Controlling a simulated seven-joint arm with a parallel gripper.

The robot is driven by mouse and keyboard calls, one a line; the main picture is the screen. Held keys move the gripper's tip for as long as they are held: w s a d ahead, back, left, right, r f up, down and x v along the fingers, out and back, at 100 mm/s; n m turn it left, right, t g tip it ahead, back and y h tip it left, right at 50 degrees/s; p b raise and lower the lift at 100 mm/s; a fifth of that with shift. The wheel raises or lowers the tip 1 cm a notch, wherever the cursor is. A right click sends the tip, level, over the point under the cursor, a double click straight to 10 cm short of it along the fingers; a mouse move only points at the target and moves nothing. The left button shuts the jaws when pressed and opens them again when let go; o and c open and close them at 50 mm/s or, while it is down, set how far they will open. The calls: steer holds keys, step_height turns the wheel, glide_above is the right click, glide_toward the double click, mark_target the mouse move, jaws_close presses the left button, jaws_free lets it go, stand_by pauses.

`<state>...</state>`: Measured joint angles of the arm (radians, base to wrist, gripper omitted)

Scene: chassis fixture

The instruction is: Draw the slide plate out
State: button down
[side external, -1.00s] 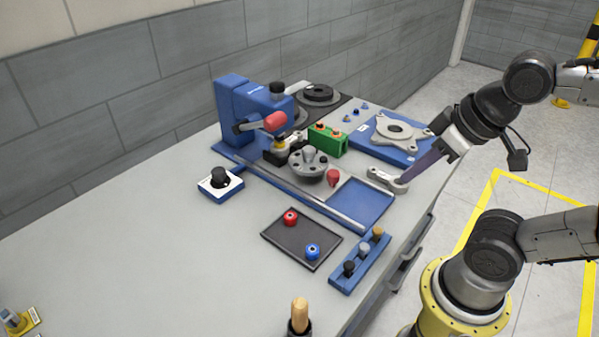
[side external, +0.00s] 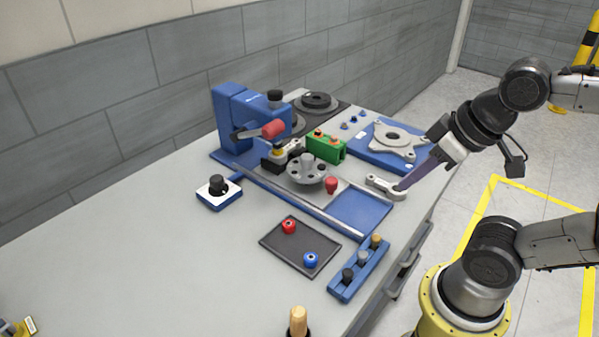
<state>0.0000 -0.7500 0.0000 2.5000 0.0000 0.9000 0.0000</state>
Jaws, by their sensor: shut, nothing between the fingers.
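The slide plate (side external: 345,191) is a grey plate on a long blue base (side external: 362,212). A round grey hub (side external: 307,171) with holes and a red knob (side external: 331,184) stand on it. The front end of the blue base is bare. My gripper (side external: 403,187) comes in from the right, pointing down and left, with its long fingers shut and empty. The fingertips are right of the base and the red knob, close by a grey link (side external: 381,185). I cannot tell whether they touch the link.
A blue press (side external: 240,120) with a red-ended lever stands over the base's back end. A green block (side external: 325,146) and a blue fixture with a grey bracket (side external: 392,139) lie behind. A dark tray (side external: 300,246) and a blue peg rack (side external: 358,270) are in front. The table's left side is mostly clear.

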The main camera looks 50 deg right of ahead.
steer(key=c, duration=1.2)
jaws_free()
steer(key=shift+s, duration=0.1)
steer(key=shift+c, duration=0.2)
steer(key=o, duration=0.7)
steer(key=shift+m+g, duration=0.4)
steer(key=shift+m, duration=0.4)
steer(key=w+r, duration=0.1)
steer(key=r, duration=0.1)
steer(key=w+r, duration=0.2)
steer(key=shift+o, duration=0.2)
steer(key=w+d+r+m+g, duration=0.1)
steer(key=w+r, duration=0.1)
steer(key=w, duration=0.4)
steer(key=shift+w+d+m+g, duration=0.3)
steer(key=shift+w+m, duration=0.1)
steer(key=m+g, duration=0.2)
steer(key=g, duration=0.1)
glide_above(332, 180)
step_height(332, 180, down, 7)
step_height(332, 180, down, 13)
steer(key=shift+r, duration=0.1)
steer(key=shift+d, duration=0.1)
jaws_close()
steer(key=shift+r, duration=0.1)
